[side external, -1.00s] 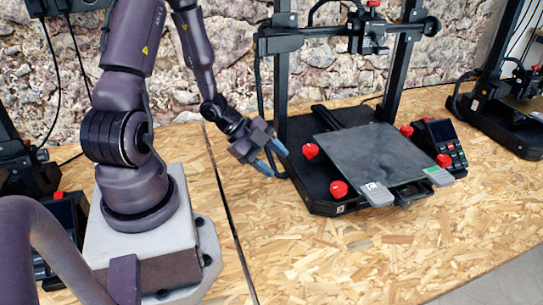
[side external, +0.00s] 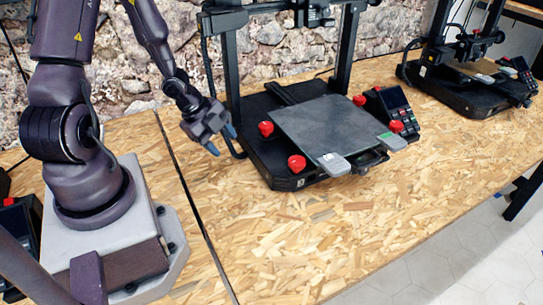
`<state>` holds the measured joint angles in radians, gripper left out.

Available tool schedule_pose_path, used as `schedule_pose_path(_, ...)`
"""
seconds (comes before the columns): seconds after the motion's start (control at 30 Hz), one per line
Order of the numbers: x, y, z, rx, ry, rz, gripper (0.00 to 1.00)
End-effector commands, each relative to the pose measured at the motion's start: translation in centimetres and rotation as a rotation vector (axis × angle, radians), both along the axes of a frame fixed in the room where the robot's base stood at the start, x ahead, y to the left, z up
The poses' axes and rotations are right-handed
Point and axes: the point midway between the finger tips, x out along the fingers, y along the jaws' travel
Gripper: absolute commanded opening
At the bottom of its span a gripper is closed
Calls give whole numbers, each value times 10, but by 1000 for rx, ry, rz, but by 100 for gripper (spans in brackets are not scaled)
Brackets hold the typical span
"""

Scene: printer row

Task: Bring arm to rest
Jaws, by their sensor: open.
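My gripper (side external: 223,141) hangs at the end of my arm, left of the middle printer. Its blue fingertips point down and to the right, apart from each other, with nothing visible between them. It is in the air above the wooden table (side external: 270,235), near the front left side of the printer base. The printer (side external: 290,182) has a dark grey build plate (side external: 325,125), which is bare.
A second printer (side external: 465,80) stands at the far right. A control box (side external: 390,110) with a screen sits beside the middle printer. A stone wall (side external: 270,55) is behind. The table front is clear. A dark seam (side external: 187,200) runs between table boards.

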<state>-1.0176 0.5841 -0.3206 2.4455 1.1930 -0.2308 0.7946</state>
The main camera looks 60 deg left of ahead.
Motion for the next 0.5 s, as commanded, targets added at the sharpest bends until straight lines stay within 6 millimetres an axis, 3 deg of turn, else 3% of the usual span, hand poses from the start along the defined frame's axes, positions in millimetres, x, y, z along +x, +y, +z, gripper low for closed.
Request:
schedule_pose_path(0.13, -27, 27, 4, 31, 181, 347, 50)
schedule_pose_path(0.27, -40, 42, 33, 94, 274, 647, 50)
schedule_pose_path(0.37, -46, 41, 63, 122, 297, 854, 50)
schedule_pose_path(0.5, -48, 22, 112, 108, 278, 1127, 50)
